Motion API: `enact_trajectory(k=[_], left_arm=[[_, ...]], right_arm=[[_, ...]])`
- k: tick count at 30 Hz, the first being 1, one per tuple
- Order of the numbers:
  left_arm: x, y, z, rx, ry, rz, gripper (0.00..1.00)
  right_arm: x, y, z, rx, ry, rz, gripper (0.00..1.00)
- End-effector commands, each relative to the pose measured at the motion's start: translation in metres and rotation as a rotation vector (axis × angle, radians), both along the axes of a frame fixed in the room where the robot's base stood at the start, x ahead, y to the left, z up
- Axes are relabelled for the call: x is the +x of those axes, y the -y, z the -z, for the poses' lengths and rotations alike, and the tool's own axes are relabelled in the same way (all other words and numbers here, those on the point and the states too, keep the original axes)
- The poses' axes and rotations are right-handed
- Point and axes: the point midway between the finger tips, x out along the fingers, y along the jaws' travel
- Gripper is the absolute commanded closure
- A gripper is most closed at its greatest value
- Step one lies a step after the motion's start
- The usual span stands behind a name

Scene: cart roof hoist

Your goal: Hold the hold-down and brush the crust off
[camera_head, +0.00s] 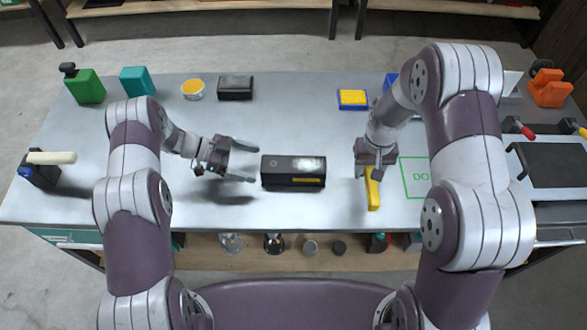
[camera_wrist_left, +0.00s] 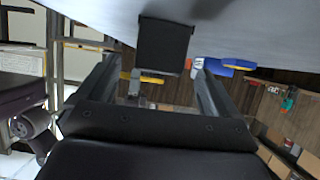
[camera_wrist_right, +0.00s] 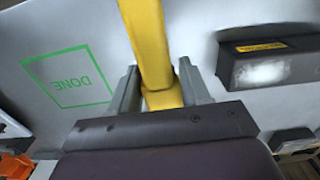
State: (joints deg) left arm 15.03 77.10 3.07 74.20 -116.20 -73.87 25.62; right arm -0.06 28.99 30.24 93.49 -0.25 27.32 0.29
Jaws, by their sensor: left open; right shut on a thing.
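In the left wrist view the block's dark end (camera_wrist_left: 165,43) is ahead between the fingers. My right gripper (camera_head: 372,168) is shut on a yellow handle, likely the brush (camera_wrist_right: 147,40), right of the block. Its bristles are not clear.
A green DONE outline (camera_head: 415,178) is marked right of my right gripper. A blue-and-yellow sponge-like block (camera_head: 353,99), a black box (camera_head: 236,88), a yellow-topped tub (camera_head: 193,90) and green containers (camera_head: 86,88) stand along the back. A pale-handled tool (camera_head: 50,158) rests at far left.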

Motion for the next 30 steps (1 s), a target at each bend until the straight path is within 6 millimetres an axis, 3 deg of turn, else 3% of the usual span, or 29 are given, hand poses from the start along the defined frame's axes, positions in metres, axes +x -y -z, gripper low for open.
enact_trajectory(k=[3,9,20,24,30], left_arm=[[-0.001,0.02,0.013,0.0,0.0,0.001,0.06],[-0.001,0.042,0.022,0.001,0.001,0.0,0.06],[-0.001,0.048,0.023,0.001,0.001,-0.002,0.06],[-0.001,0.048,0.023,0.001,0.001,-0.002,0.42],[-0.001,0.048,0.023,0.001,0.002,-0.001,0.42]], right_arm=[[0.0,0.0,0.005,0.0,0.0,0.0,0.78],[0.0,0.0,0.012,0.0,0.0,0.0,0.78],[0.0,0.0,0.013,0.0,0.0,0.0,0.78],[0.0,0.0,0.013,0.0,0.0,0.0,0.78],[0.0,0.0,0.013,0.0,0.0,0.0,0.78]])
